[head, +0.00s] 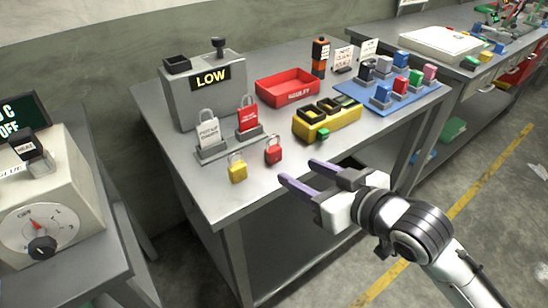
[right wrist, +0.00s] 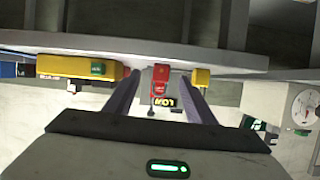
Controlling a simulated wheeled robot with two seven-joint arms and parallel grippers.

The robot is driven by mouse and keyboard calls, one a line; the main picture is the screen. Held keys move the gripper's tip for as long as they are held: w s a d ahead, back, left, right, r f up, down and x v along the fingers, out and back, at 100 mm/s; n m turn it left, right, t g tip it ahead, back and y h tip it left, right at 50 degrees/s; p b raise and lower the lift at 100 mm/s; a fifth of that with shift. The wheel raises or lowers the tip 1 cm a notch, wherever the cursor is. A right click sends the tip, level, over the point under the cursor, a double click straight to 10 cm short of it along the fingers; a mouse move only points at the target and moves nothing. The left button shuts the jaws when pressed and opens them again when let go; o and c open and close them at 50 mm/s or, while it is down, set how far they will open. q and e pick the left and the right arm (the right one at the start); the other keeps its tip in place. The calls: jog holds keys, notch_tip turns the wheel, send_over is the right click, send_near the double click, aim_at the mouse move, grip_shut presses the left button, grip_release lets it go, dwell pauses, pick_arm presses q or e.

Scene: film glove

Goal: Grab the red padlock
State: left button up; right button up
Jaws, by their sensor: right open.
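The red padlock (head: 273,155) stands on the grey table near its front edge, just right of a yellow padlock (head: 238,172). My right gripper (head: 297,171) is open and empty, with its purple fingers pointing at the red padlock from the front right. In the head view the fingertips are a short way from it. In the right wrist view, which looks upside down, the red padlock (right wrist: 161,76) shows between the two fingers, and the yellow padlock (right wrist: 201,77) lies outside the right-hand finger. My left gripper is not in view.
Behind the padlocks is a stand with tags (head: 228,147). A yellow block with black parts (head: 335,124) and a small green piece (head: 323,134) sit right of the red padlock. A red tray (head: 287,88) and a grey LOW box (head: 190,98) stand farther back.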

aim_at(276, 153)
jog(key=shift+n, duration=0.3)
jog(key=w+a, duration=0.1)
jog(key=w+a+r, duration=0.1)
jog(key=w+a, duration=0.1)
jog(key=shift+w, duration=0.25)
jog(key=shift+x, duration=3.1)
jog(key=shift+s, duration=0.1)
jog(key=shift+c, duration=0.4)
jog(key=c, duration=1.1)
